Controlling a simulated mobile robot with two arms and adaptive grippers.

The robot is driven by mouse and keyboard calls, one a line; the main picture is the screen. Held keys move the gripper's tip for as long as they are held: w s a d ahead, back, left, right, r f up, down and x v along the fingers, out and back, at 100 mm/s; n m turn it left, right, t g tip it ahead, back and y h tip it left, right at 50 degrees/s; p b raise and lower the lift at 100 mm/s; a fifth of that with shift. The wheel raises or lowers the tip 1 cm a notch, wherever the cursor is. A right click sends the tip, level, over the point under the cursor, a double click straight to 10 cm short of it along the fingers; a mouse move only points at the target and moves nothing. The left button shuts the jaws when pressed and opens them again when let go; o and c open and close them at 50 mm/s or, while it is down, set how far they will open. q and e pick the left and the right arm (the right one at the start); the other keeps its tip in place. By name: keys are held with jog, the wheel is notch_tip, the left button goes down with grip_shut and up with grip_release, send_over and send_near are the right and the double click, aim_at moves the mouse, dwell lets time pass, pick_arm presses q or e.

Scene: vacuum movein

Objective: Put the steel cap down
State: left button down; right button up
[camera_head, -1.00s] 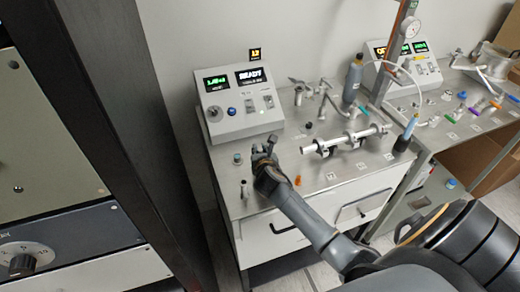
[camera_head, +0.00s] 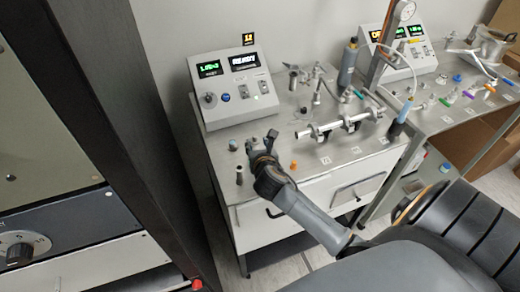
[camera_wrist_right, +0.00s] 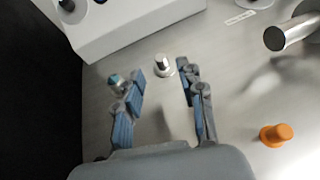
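The steel cap (camera_wrist_right: 163,63) is a small shiny cylinder in the right wrist view. It stands upright on a round pale base on the metal bench top (camera_wrist_right: 225,110). It lies between the fingertips of my right gripper (camera_wrist_right: 160,80), with a visible gap to each finger. The gripper is open. In the head view my right gripper (camera_head: 262,143) is low over the left part of the bench, and I cannot make out the cap there. My left gripper is not in view.
A control box (camera_head: 232,88) stands behind the gripper. An orange cap (camera_head: 293,165) is to its right and a teal knob (camera_head: 233,146) to its left. A clamped horizontal rod (camera_head: 335,124) lies right. A dark rack post (camera_head: 125,140) rises left of the bench.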

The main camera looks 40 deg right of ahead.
jog(key=shift+v, duration=2.3)
jog(key=shift+f, duration=0.1)
